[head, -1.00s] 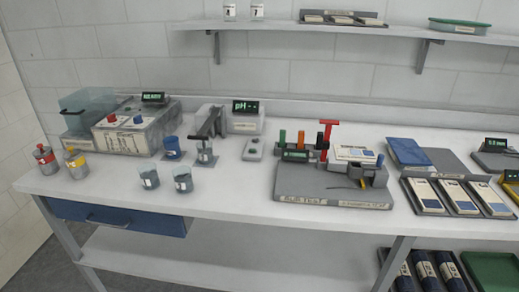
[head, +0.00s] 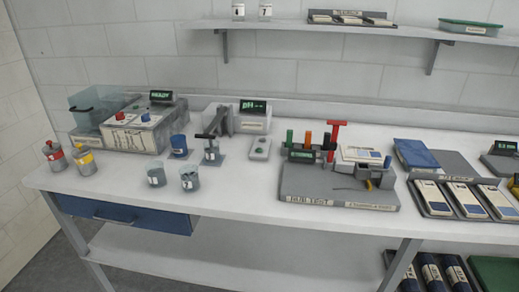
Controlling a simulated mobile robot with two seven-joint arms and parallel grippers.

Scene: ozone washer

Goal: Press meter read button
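The pH meter (head: 254,124) is a pale box with a lit green "pH --" display (head: 254,107), standing at the back of the bench left of centre. A small pale pad (head: 260,149) with a green button (head: 260,141) lies on the bench just in front of the meter. It may be the read button; its lettering is too small to read. A dark probe stand (head: 213,140) is just left of the pad. Neither of my grippers shows in the head view, and nothing touches the pad.
Two small beakers (head: 156,175) (head: 189,179) and a blue cup (head: 179,146) stand left of the pad. A grey test rig (head: 300,185) with a red T-handle is to the right. A washer unit displaying "READY" (head: 130,133) is at the left. Bench in front of the pad is clear.

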